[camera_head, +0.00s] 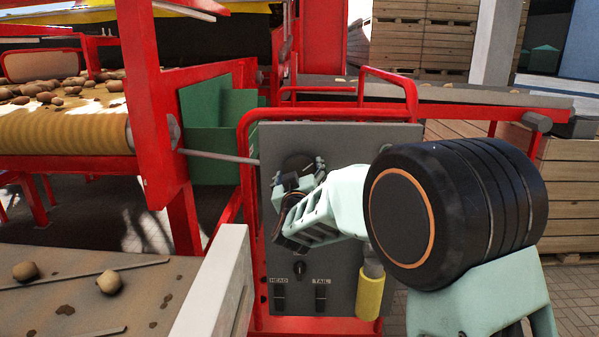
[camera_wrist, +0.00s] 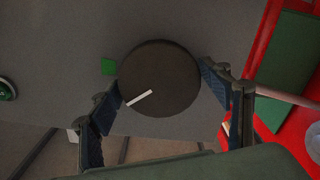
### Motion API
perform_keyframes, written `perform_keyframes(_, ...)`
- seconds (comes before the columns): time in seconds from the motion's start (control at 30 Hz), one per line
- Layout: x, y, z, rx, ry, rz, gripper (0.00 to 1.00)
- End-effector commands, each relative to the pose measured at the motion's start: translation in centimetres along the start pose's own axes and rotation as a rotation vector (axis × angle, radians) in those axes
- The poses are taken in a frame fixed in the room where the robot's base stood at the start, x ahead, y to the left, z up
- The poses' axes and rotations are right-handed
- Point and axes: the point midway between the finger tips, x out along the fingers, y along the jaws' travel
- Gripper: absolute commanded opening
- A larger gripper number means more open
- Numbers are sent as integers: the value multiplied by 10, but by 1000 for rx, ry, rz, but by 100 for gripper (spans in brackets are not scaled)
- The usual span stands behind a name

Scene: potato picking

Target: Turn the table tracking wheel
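The tracking wheel is a dark round knob (camera_head: 297,162) on the upper part of a grey control panel (camera_head: 345,150). In the wrist view the wheel (camera_wrist: 165,75) fills the middle, and its white line slants from lower left to upper right. My gripper (camera_head: 303,176) is in front of the wheel and hides part of it. In the wrist view my gripper (camera_wrist: 160,88) is open, with one finger on each side of the wheel. The fingertips are close to its rim; I cannot tell whether they touch it.
Below the wheel are a small knob (camera_head: 299,267) and switches labelled HEAD (camera_head: 279,297) and TAIL (camera_head: 320,298). A yellow cylinder (camera_head: 370,292) is at the lower right. Red rails (camera_head: 390,78) frame the panel. A conveyor (camera_head: 65,130) with potatoes stands left. A green mark (camera_wrist: 107,66) is beside the wheel.

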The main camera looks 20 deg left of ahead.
Motion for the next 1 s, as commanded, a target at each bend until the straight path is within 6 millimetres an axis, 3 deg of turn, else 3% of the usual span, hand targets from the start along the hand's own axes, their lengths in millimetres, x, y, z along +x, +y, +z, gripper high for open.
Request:
perform_keyframes(0.03,0,0,0,0,0,0,63)
perform_keyframes(0.27,0,0,0,0,0,0,38)
perform_keyframes(0.63,0,-1,3,71,2,1,37)
perform_keyframes(1.0,0,0,4,343,3,1,37)
